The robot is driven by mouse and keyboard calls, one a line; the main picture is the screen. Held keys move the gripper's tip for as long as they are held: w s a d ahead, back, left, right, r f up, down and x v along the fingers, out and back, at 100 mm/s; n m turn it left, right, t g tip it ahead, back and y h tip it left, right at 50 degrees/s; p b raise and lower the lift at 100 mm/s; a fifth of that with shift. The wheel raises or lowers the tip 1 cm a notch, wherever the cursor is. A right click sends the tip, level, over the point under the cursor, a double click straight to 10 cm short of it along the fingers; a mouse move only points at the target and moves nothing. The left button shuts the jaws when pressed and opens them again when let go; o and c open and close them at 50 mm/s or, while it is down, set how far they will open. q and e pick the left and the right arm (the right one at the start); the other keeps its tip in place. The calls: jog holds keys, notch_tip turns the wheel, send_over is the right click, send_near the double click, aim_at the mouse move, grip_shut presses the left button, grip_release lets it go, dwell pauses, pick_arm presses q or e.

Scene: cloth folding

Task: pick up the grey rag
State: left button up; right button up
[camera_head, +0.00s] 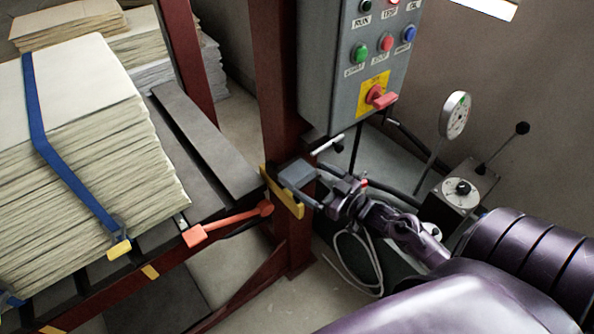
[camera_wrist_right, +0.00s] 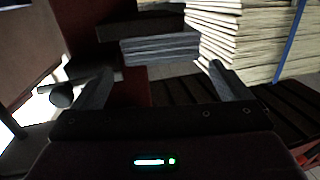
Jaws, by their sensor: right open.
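A small grey folded-looking piece (camera_head: 297,173), which I take for the grey rag, shows at the yellow bracket (camera_head: 289,201) on the dark red post. My right gripper (camera_head: 314,183) is open, its fingertips close beside this piece. I cannot tell whether they touch it. In the right wrist view the two fingers of the right gripper (camera_wrist_right: 158,80) stand wide apart with nothing held between them. My left gripper is not in view.
A grey control box (camera_head: 340,75) hangs above my right gripper. A dark red post (camera_head: 277,90) stands behind it. A strapped cream stack (camera_head: 80,160) fills the left, with an orange handle (camera_head: 225,223) nearby. A gauge (camera_head: 455,115) and lever (camera_head: 503,145) stand at right.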

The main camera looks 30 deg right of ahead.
aim_at(297, 171)
jog(key=shift+x, duration=0.85)
jog(key=p+x, duration=0.2)
jog(key=x, duration=0.2)
jog(key=shift+w, duration=0.3)
jog(key=shift+w+a, duration=0.15)
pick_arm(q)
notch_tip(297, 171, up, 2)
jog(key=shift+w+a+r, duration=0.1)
pick_arm(e)
jog(key=shift+f, duration=0.1)
jog(key=shift+c, duration=0.4)
jog(key=c, duration=0.7)
